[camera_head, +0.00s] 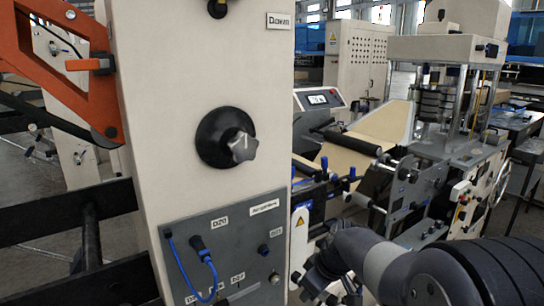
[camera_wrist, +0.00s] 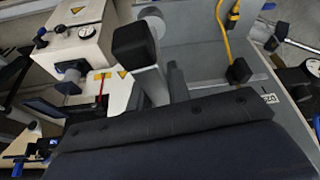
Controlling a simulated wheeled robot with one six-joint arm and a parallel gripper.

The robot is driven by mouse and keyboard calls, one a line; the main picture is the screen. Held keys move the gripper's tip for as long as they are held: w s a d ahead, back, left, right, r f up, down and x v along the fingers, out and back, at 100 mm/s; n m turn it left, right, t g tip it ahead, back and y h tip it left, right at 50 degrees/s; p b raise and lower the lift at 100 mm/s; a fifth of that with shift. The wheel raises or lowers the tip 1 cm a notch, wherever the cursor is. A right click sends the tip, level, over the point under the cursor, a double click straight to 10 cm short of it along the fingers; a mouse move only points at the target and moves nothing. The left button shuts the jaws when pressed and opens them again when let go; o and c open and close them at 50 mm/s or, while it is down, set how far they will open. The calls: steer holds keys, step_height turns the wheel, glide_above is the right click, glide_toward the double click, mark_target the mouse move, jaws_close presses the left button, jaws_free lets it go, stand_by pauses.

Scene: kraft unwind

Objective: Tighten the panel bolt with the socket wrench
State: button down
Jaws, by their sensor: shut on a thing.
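A grey panel (camera_head: 215,245) with labels, a blue cable and a dark plug is set low on the cream machine column. Small bolt-like heads show on it, one near its right edge (camera_head: 274,277); I cannot tell which is the panel bolt. My gripper (camera_head: 318,288) is at the bottom, just right of the panel in the picture, partly hidden by the frame edge. In the wrist view, a grey bar with a black block end (camera_wrist: 133,45) sticks out past the dark body of my gripper. My gripper is shut on what I take to be the socket wrench, whose shape is unclear.
A round black knob with a grey handle (camera_head: 240,146) sticks out above the panel. An orange arm (camera_head: 75,65) is at upper left, with black rails below it. A machine with rollers and a kraft web (camera_head: 385,125) stands at right. A yellow cable (camera_wrist: 232,35) shows in the wrist view.

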steer(key=w+d+f+m+h, duration=0.1)
steer(key=d+f+m, duration=0.2)
steer(key=f, duration=0.3)
steer(key=w+d+f+m+t+h, duration=0.1)
steer(key=d+f+m+h, duration=0.1)
steer(key=f+m, duration=0.4)
steer(key=shift+w+d+f+t, duration=0.15)
steer(key=shift+d+f+t, duration=0.15)
steer(key=shift+d+f, duration=0.2)
